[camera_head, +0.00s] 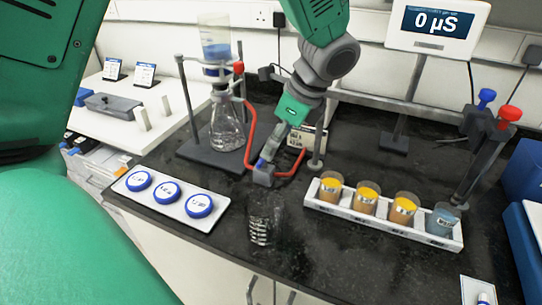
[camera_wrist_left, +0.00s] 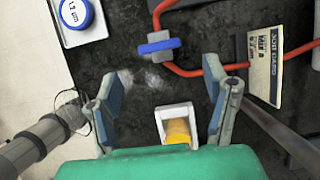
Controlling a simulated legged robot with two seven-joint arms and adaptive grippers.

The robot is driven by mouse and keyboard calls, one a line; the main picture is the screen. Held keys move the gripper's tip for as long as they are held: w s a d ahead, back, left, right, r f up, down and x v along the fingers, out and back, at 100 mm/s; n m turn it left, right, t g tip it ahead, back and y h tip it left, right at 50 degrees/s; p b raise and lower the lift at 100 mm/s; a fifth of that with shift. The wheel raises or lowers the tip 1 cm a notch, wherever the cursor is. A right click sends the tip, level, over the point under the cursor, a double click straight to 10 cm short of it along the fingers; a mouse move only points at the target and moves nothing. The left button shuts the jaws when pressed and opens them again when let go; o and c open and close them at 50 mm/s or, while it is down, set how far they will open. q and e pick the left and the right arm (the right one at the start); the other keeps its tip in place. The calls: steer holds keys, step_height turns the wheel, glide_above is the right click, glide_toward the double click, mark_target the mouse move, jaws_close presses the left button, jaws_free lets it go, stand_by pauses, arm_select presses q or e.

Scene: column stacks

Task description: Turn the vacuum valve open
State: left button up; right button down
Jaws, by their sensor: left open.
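The vacuum valve shows in the left wrist view as a blue bar-shaped handle (camera_wrist_left: 158,46) on a grey body in the red tube (camera_wrist_left: 205,70). My left gripper (camera_wrist_left: 163,85) is open, its blue-padded fingers spread on either side below the valve in that picture. The valve lies apart from them, and nothing is held. In the head view my left gripper (camera_head: 270,150) reaches down close to the red tube (camera_head: 250,130), beside the flask (camera_head: 227,125); there it partly hides the valve. My right gripper is not in view.
A tray (camera_head: 160,212) of blue-rimmed discs lies left. A white rack (camera_head: 380,223) of orange and blue-grey cups stands right. A clear beaker (camera_head: 262,220) stands in front. A meter (camera_head: 437,25) and a stand with red and blue knobs (camera_head: 485,150) are at the right.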

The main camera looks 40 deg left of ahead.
mark_target(264, 162)
arm_select(q)
steer(key=x, duration=0.3)
steer(key=a+x, duration=0.1)
steer(key=x, duration=0.2)
steer(key=shift+r+b, duration=0.25)
steer(key=shift+b, duration=0.05)
steer(key=shift+d+r, duration=0.1)
steer(key=shift+d, duration=0.4)
steer(key=c, duration=1.1)
steer(key=shift+c, duration=0.3)
